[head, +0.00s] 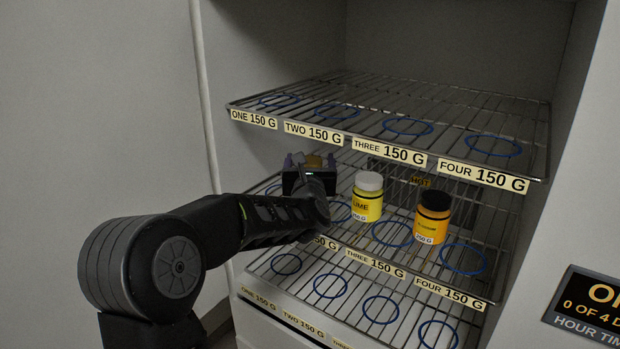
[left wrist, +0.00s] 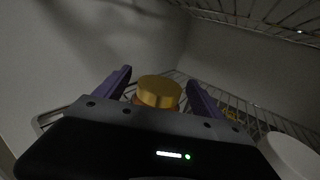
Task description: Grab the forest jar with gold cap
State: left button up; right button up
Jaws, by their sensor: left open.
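A jar with a gold cap (left wrist: 158,90) shows in the left wrist view, between the two purple fingers of my left gripper (left wrist: 160,82). Its body is almost wholly hidden by the gripper, so I cannot tell its colour. The gripper is open, with a finger on either side of the cap; I see no clear contact. My right gripper is not in view.
A yellow jar with a white cap (head: 367,197) stands just right of my gripper. An orange jar with a black cap (head: 432,217) stands further right. The top wire rack (head: 450,115) lies above, empty with blue rings. A lower rack (head: 330,287) is below.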

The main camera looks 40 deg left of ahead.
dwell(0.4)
pick_arm(q)
grip_shut()
dwell(0.7)
jog(key=shift+r, duration=0.1)
